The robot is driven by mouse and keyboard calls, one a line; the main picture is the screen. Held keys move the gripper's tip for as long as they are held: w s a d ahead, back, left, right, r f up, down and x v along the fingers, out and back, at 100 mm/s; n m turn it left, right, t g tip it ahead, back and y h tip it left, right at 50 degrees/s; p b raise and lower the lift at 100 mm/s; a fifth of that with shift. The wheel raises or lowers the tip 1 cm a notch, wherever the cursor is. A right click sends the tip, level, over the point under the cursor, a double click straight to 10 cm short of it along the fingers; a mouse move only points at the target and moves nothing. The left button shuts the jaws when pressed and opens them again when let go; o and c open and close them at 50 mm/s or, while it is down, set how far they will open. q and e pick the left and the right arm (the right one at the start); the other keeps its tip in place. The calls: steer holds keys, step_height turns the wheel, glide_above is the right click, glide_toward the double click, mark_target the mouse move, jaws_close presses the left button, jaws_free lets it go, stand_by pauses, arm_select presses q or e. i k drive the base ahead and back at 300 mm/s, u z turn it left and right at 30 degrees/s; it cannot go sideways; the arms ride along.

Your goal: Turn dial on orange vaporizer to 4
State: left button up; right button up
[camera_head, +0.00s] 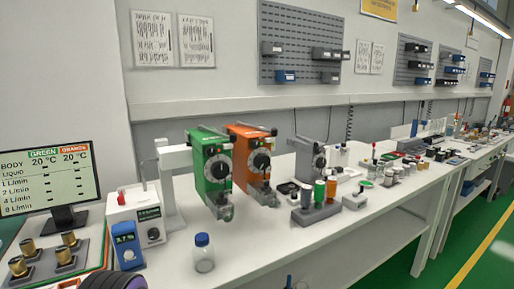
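The orange vaporizer (242,150) stands on the white bench in the middle of the view. Its round black-rimmed dial (261,161) faces to the front right; the dial's numbers are too small to read. The green vaporizer (197,176), with a similar dial (218,169), stands just left of it and hides part of its left side. Neither of my grippers can be made out in this view, and nothing is seen touching either dial.
A monitor (48,181) with green and orange temperature columns stands at the left. A white box (141,216), a blue meter (126,245) and a blue-capped bottle (204,257) stand before the vaporizers. A block with coloured cylinders (316,214) is to the right. The front bench strip is partly clear.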

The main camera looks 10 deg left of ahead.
mark_target(266, 188)
steer(key=k, duration=1.3)
steer(key=z, duration=0.9)
steer(key=i, duration=1.45)
steer(key=u, duration=0.45)
